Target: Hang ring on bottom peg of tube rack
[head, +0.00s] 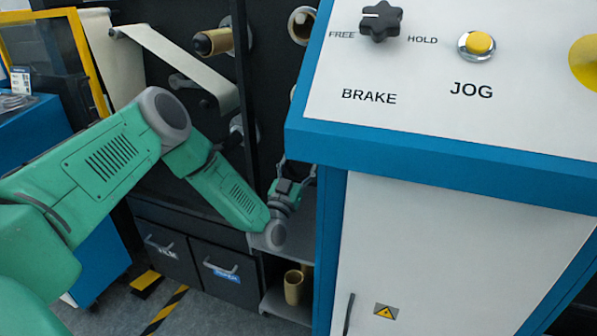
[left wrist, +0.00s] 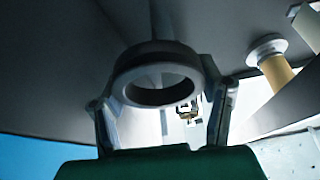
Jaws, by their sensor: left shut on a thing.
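In the left wrist view, my left gripper (left wrist: 162,95) has one finger on each side of a dark grey ring (left wrist: 157,62) and is shut on it. The ring's opening shows as a tilted oval. A grey rod-like shape (left wrist: 163,18) appears behind the ring's upper edge; I cannot tell whether it is the bottom peg or whether it touches the ring. In the head view, my left gripper (head: 296,170) reaches in beside the blue-edged console, which hides part of it, and the ring cannot be made out there. My right gripper is not in view.
The white and blue console (head: 430,140) stands close on the gripper's right. A grey shelf (head: 290,238) lies below it, with a brown tube (head: 293,287) lower down. A black upright panel stands on its left. A tan tube with a pale end (left wrist: 272,65) shows in the wrist view.

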